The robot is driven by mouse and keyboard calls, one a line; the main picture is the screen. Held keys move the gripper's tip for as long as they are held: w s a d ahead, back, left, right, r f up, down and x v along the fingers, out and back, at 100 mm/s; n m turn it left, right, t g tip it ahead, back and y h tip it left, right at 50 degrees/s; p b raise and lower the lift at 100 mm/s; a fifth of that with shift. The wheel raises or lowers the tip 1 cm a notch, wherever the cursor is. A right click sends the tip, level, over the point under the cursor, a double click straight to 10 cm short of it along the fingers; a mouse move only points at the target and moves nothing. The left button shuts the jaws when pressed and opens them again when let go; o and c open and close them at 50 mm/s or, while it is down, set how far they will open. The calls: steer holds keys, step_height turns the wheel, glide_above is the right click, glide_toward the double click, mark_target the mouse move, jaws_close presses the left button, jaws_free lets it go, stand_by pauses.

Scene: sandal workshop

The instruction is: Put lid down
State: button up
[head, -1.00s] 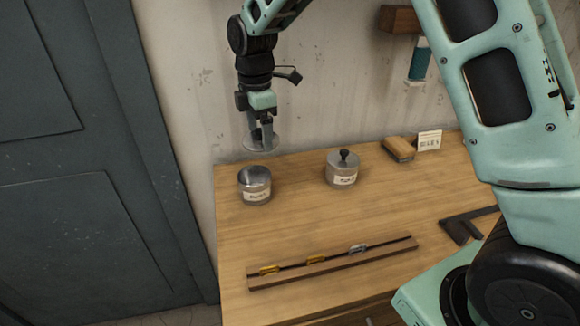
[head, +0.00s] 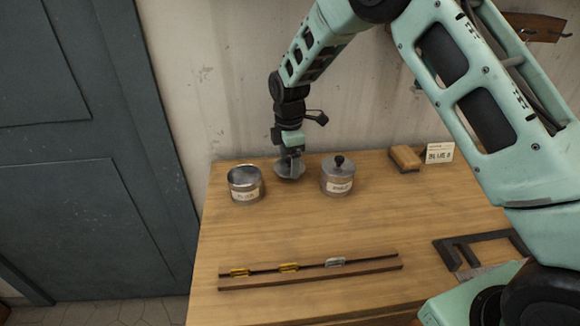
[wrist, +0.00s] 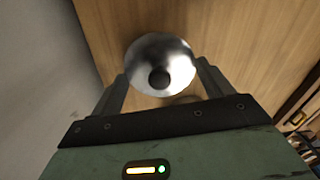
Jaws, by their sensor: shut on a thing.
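The lid (head: 289,170) is a round grey metal disc. It is in my gripper (head: 291,153), low at the back of the table between two jars. In the wrist view the lid (wrist: 160,55) with its dark knob shows between the two fingers of my gripper (wrist: 162,75). I cannot tell whether the lid touches the table. The open glue jar (head: 246,194), a metal-and-label pot without a lid, stands just left of the lid.
A second jar (head: 338,182) with its lid and black knob on stands close on the right. A wooden block brush (head: 406,158), a card (head: 440,152), a slotted wooden rail (head: 310,277) and a dark metal square (head: 447,255) lie around. The table middle (head: 320,225) is clear.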

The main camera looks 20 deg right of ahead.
mark_target(289, 167)
steer(key=shift+f+p, duration=0.35)
steer(key=shift+f, duration=1.25)
